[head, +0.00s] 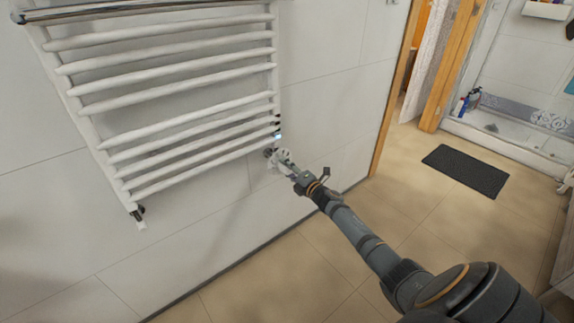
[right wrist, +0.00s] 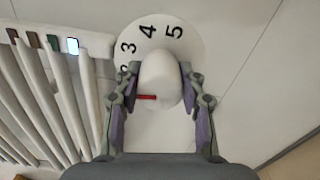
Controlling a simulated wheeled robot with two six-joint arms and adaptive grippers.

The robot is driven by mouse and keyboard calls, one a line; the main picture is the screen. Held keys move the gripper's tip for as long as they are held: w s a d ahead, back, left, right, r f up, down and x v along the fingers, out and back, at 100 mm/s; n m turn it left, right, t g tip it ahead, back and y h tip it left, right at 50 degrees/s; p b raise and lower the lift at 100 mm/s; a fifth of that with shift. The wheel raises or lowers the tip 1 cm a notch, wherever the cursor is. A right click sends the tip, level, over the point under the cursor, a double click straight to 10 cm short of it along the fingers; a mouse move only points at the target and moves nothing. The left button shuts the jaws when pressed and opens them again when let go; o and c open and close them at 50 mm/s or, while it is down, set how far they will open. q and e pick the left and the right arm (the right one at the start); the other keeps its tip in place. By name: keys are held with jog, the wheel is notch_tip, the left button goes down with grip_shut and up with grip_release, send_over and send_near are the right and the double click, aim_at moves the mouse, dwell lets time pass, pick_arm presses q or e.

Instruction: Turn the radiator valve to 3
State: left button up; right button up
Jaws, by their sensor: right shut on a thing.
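The radiator valve is a white rounded knob (right wrist: 161,82) with a red pointer mark on its left side. Behind it is a white dial plate (right wrist: 190,38) with the numbers 3, 4 and 5 readable and a 2 partly hidden at the left. The red mark points left, below the visible numbers. My right gripper (right wrist: 158,92) is shut on the knob, one finger on each side. In the head view the right gripper (head: 282,160) is at the radiator's lower right corner and covers most of the valve. My left gripper is not in view.
The white towel radiator (head: 180,100) hangs on the tiled wall, just left of the gripper. Small coloured tabs and a lit blue one (right wrist: 72,45) sit beside the dial. A dark mat (head: 466,171) lies on the open tiled floor at right.

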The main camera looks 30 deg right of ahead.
jog(key=m+p, duration=0.2)
jog(key=m, duration=0.1)
jog(key=shift+m, duration=0.4)
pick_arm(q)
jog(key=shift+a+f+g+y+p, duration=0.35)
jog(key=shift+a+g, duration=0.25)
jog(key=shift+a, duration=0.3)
pick_arm(e)
jog(key=shift+m, duration=0.9)
jog(key=o, duration=1.1)
jog(key=shift+o, duration=0.2)
jog(key=s+d, duration=0.1)
jog(key=s, duration=1.1)
